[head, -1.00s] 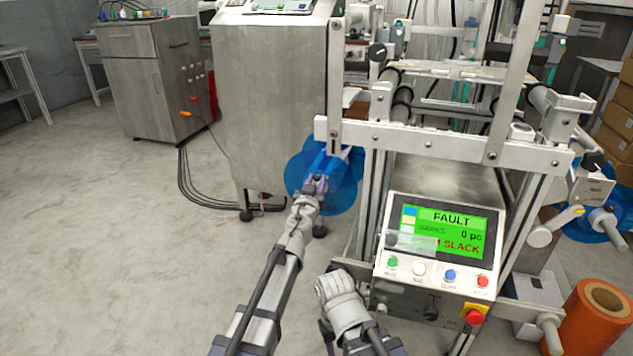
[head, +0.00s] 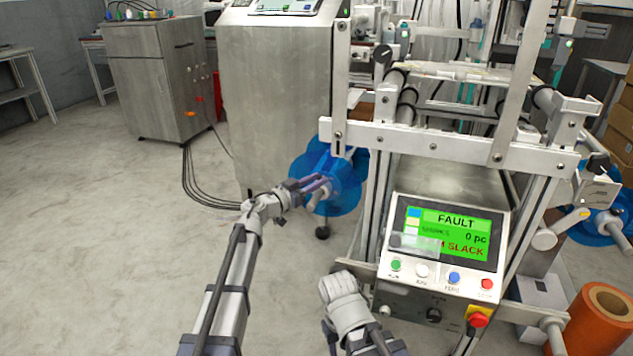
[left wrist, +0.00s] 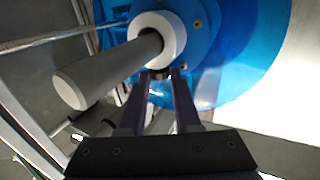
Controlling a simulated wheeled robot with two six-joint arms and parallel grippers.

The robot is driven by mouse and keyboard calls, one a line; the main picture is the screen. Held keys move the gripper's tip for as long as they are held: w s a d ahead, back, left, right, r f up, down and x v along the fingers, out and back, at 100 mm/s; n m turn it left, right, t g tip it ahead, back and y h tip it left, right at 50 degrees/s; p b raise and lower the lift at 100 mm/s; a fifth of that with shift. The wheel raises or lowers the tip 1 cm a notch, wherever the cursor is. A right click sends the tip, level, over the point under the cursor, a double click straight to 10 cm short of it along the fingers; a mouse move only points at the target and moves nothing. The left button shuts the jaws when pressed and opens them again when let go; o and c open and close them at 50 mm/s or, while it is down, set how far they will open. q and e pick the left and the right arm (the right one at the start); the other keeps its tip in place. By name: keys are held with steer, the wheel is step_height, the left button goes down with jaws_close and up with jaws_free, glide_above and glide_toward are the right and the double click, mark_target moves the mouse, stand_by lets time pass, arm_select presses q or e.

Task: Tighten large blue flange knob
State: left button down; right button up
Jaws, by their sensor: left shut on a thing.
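The large blue flange (head: 345,200) is a translucent blue disc beside the left front of the machine. It fills the upper right of the left wrist view (left wrist: 240,65), around a white hub with a grey shaft (left wrist: 110,70). My left gripper (head: 322,184) reaches it from the left. In the left wrist view its fingers (left wrist: 160,75) are nearly together, shut on a small dark knob (left wrist: 159,75) at the flange hub, mostly hidden by the fingertips. My right arm is folded low in the head view; its gripper is not clearly visible.
The machine's control panel (head: 443,245) reads FAULT, 0 pc and SLACK. A steel cabinet (head: 275,100) stands behind the flange. Another blue flange (head: 600,222) and an orange roll (head: 597,318) are at the right.

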stand_by(0.4)
arm_select(q)
steer(key=c, duration=0.6)
jaws_free()
